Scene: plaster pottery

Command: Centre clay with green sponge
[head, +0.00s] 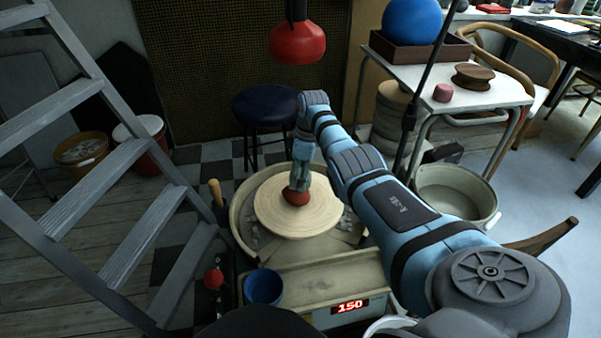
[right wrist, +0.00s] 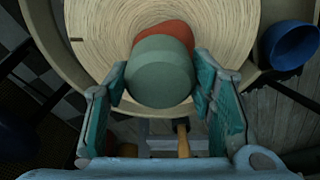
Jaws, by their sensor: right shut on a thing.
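My right gripper (head: 299,181) points down over the pottery wheel and is shut on the green sponge. In the right wrist view the sponge (right wrist: 160,72) is a rounded green block between the fingers of this gripper (right wrist: 162,88). The red-brown clay (head: 296,197) is a small lump near the middle of the pale round wheel head (head: 325,217). In the right wrist view the clay (right wrist: 172,30) shows just behind the sponge, which hides part of it. Whether they touch I cannot tell. My left gripper is not in view.
A blue bowl (head: 263,287) stands at the wheel's front left, beside a red display reading 150 (head: 350,306). A grey ladder (head: 125,210) stands at left. A dark stool (head: 265,104) is behind. A white table (head: 470,88) and large bucket (head: 455,195) are at right.

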